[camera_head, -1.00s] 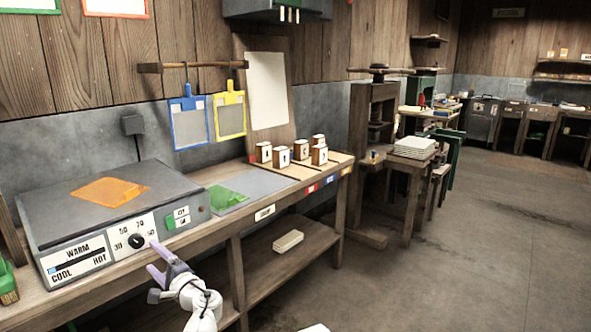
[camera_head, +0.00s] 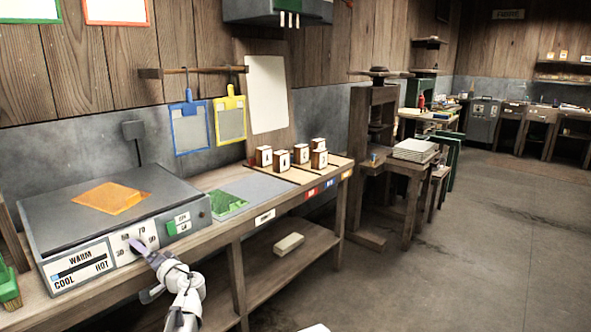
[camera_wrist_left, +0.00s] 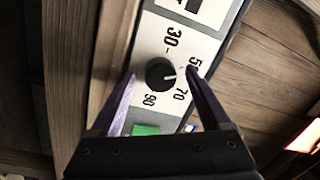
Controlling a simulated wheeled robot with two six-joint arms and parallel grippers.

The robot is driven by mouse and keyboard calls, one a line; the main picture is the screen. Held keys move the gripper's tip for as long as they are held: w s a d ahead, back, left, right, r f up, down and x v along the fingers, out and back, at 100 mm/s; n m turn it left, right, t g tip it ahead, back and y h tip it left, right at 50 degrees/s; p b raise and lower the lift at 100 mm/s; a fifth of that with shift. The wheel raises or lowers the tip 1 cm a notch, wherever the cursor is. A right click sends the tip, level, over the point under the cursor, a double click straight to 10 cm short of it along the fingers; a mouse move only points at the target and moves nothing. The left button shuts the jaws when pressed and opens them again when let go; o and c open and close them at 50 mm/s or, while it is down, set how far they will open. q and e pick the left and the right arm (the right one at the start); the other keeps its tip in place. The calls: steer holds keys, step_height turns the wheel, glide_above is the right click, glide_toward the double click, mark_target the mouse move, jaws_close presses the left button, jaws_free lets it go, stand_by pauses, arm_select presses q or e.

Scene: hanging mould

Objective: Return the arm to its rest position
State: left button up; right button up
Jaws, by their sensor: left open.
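My left gripper (camera_head: 138,248) is in front of the warming plate's control panel and covers the dial in the head view. In the left wrist view my left gripper (camera_wrist_left: 160,85) is open, with one purple finger on each side of the black dial knob (camera_wrist_left: 160,73). Nothing is clearly held, and I cannot tell whether a finger touches the knob. The knob's white mark points between 50 and 70. My right gripper is not in view.
The warming plate (camera_head: 60,215) has an orange sheet (camera_head: 110,197) on top. The bench also bears a green sheet (camera_head: 226,203) and several small blocks (camera_head: 282,159). A blue frame (camera_head: 190,130) and a yellow frame (camera_head: 230,122) hang from a rail. The floor (camera_head: 480,240) at right is clear.

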arm_select(q)
steer(key=s+d+n, duration=0.3)
steer(key=d+n, duration=0.1)
steer(key=d, duration=0.1)
steer(key=shift+s+d+g+p, duration=0.3)
steer(key=shift+s+p, duration=0.05)
stand_by(0.4)
